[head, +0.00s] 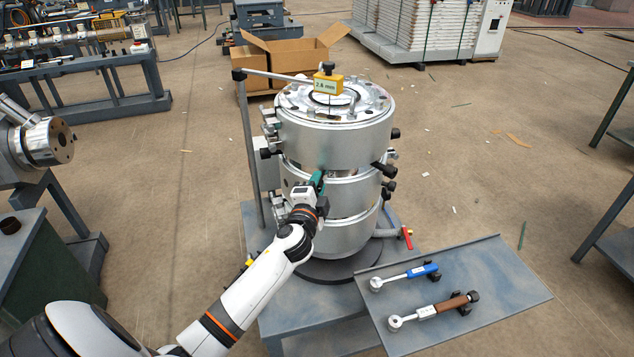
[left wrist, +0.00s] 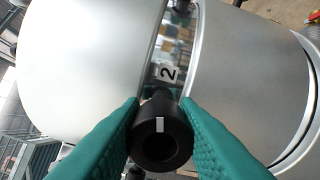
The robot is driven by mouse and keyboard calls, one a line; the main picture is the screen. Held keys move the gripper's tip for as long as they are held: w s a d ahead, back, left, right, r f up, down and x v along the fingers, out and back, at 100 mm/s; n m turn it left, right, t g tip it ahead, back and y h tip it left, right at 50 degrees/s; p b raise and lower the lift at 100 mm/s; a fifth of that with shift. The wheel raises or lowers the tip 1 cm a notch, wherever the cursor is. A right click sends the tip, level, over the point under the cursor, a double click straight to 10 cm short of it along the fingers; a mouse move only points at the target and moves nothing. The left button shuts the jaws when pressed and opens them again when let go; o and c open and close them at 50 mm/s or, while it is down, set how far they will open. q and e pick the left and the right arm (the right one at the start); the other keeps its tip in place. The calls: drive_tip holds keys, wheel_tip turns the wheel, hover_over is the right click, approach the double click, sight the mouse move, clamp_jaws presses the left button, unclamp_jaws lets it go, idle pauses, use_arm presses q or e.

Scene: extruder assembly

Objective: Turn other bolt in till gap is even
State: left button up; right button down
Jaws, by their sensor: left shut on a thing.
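The large silver cylindrical die head (head: 336,150) stands upright on a stand, built of stacked rings. My left gripper (head: 317,182) is at its front left side. In the left wrist view its green fingers (left wrist: 159,104) are shut on a black round bolt head (left wrist: 162,150) with a white mark and a dark socket. A label "2" (left wrist: 167,73) sits just beyond the bolt. Other black bolts (head: 384,169) stick out on the die's right side. A yellow gauge (head: 328,84) hangs over the top ring, its small digits looking like 2.8 mm. My right gripper is not in view.
A grey tray (head: 495,275) at front right holds a blue-handled wrench (head: 405,277) and a brown-handled wrench (head: 433,311). A red-handled lever (head: 406,237) juts out low on the die's right. A gauge post (head: 250,150) stands left of the die. An open cardboard box (head: 290,52) lies behind.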

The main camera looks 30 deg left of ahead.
use_arm(q)
drive_tip(key=shift+f+m, duration=0.1)
drive_tip(key=shift+m, duration=1.1)
drive_tip(key=shift+p, duration=0.3)
drive_tip(key=o, duration=1)
drive_tip(key=shift+c, duration=0.2)
drive_tip(key=b+v, duration=0.1)
drive_tip(key=v, duration=1.1)
drive_tip(key=shift+b, duration=0.3)
